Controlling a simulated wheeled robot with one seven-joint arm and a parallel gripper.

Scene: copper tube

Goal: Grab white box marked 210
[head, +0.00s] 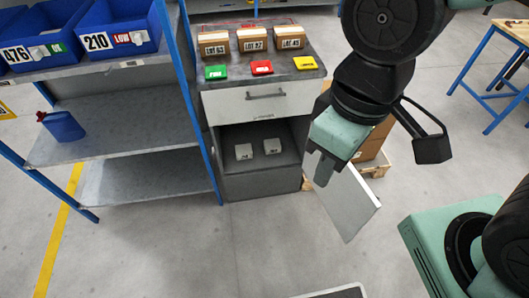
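The number 210 is legible on a blue bin (118,31) on the top shelf at upper left. My gripper (318,168) is right of the cabinet opening, pointing down, beside the open door (348,198).
The cabinet (262,183) has a shut drawer (258,102) above the compartment. Three brown cartons and green, red and yellow tags lie on its top. Blue shelving (120,120) stands to the left, with a blue jug (62,126).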

